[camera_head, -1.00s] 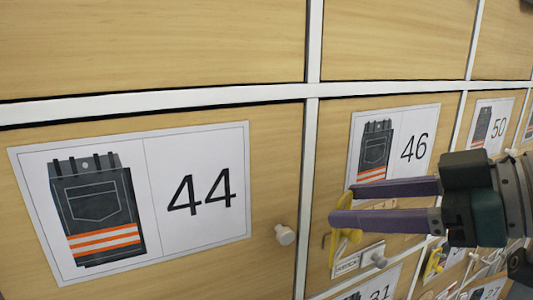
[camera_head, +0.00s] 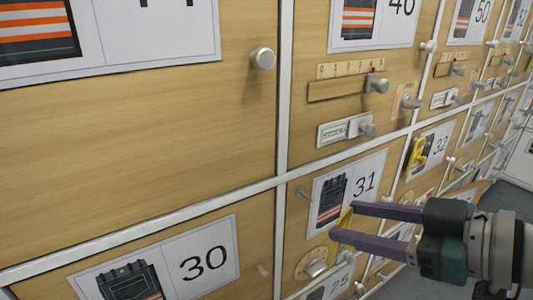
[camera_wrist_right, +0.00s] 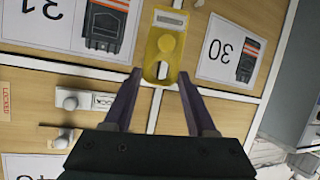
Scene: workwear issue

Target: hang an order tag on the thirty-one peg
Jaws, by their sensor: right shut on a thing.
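My right gripper (camera_head: 343,220) is shut on a yellow order tag (camera_head: 338,240), which shows edge-on just in front of the lower part of the thirty-one card (camera_head: 365,185). The right wrist view shows the gripper (camera_wrist_right: 160,80) from behind, with the yellow tag (camera_wrist_right: 165,60) between its fingertips; that view is upside down. My left gripper is not in view.
The thirty card (camera_head: 190,262) is at lower left. A wooden slider strip (camera_head: 348,87) and a "STOCK" plate (camera_head: 336,133) with knobs sit above thirty-one. Another yellow tag (camera_head: 416,152) hangs by card 32. A round wooden dial (camera_head: 313,262) is below.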

